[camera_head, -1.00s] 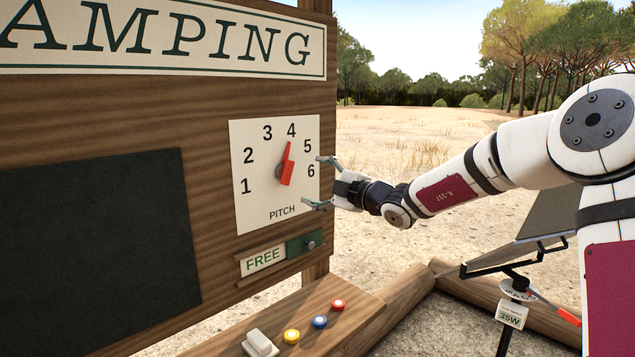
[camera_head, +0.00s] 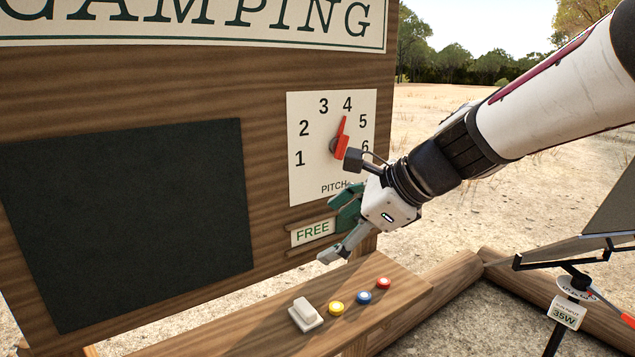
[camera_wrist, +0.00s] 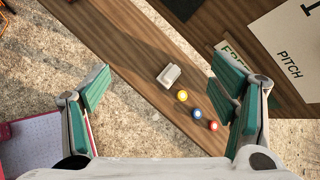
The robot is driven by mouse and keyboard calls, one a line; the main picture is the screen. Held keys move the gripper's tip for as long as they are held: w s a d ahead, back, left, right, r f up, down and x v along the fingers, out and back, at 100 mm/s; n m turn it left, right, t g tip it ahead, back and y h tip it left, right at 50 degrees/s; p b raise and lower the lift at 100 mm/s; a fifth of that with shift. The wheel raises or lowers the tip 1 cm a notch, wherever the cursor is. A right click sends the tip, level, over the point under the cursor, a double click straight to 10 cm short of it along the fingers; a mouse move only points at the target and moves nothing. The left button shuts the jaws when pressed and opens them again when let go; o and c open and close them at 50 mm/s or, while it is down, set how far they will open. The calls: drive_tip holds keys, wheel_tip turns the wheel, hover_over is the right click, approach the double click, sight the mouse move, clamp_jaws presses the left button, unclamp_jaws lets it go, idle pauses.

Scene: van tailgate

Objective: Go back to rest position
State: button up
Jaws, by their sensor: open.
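My gripper (camera_head: 340,226) is open and empty in front of the wooden board, below the pitch dial plate (camera_head: 305,180). The red dial pointer (camera_head: 341,140) points at 4. In the head view my gripper covers the lower right part of the plate and the slider beside the FREE label (camera_head: 313,233). In the wrist view both fingers of my gripper (camera_wrist: 168,90) are spread wide apart. The shelf with a white switch (camera_wrist: 169,75) and the coloured buttons shows between and beyond them.
The wooden shelf (camera_head: 245,337) carries a white rocker switch (camera_head: 306,313) and yellow (camera_head: 336,308), blue (camera_head: 364,297) and red (camera_head: 383,283) buttons. A dark panel (camera_head: 130,220) is on the board. A tilted panel on a stand with a 35W tag (camera_head: 565,313) is at right. Wooden beams lie on the ground.

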drive_tip(key=s+d+f+n+h, duration=0.1)
drive_tip(key=s+d+n+h, duration=0.2)
drive_tip(key=s+d+n, duration=0.5)
drive_tip(key=s+d+f+n+h, duration=0.1)
drive_tip(key=s+d+n+h, duration=0.3)
drive_tip(key=s+d+n, duration=0.3)
drive_tip(key=s+n, duration=0.4)
drive_tip(key=s, duration=0.1)
drive_tip(key=shift+d+f+n, duration=0.25)
drive_tip(key=shift+d+n, duration=0.1)
drive_tip(key=shift+n, duration=0.05)
